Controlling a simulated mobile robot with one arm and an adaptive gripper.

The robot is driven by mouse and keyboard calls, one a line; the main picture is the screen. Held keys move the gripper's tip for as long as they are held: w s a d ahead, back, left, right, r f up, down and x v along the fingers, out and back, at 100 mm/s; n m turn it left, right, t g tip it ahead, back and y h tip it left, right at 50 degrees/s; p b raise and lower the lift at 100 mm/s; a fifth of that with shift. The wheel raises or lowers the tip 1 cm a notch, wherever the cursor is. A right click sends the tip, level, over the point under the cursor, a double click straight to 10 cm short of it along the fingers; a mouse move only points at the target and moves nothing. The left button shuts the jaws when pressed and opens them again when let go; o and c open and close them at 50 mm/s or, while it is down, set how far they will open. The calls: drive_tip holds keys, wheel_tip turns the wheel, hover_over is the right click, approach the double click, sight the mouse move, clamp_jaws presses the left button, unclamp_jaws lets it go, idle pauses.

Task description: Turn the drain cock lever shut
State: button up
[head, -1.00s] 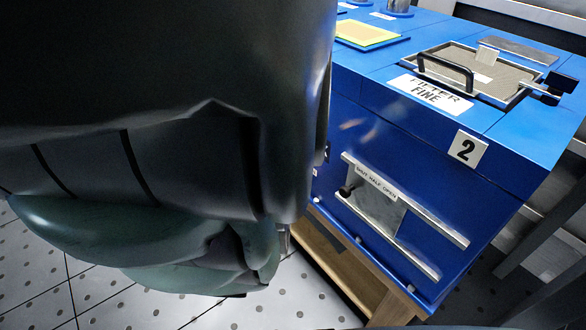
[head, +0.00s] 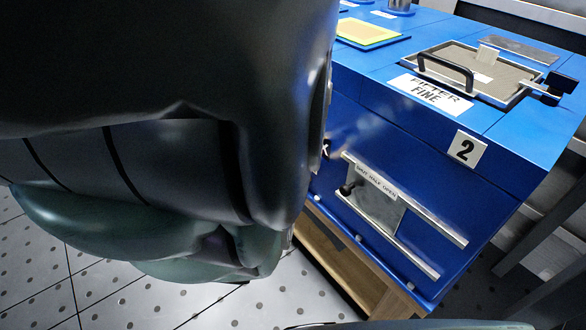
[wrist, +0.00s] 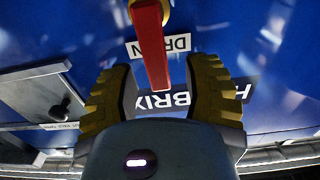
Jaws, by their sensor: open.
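The drain cock lever is a red bar (wrist: 151,50) with a yellow piece at its top end, in the upper middle of the wrist view. In the head view my arm hides the lever and the gripper.
A blue cabinet (head: 400,141) has a sliding plate (head: 371,205) marked "SHUT HALF OPEN" between two rails. A framed filter tray (head: 487,75) with a black handle is on top. Tiled floor (head: 60,270) shows at lower left.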

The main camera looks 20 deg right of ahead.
clamp_jaws()
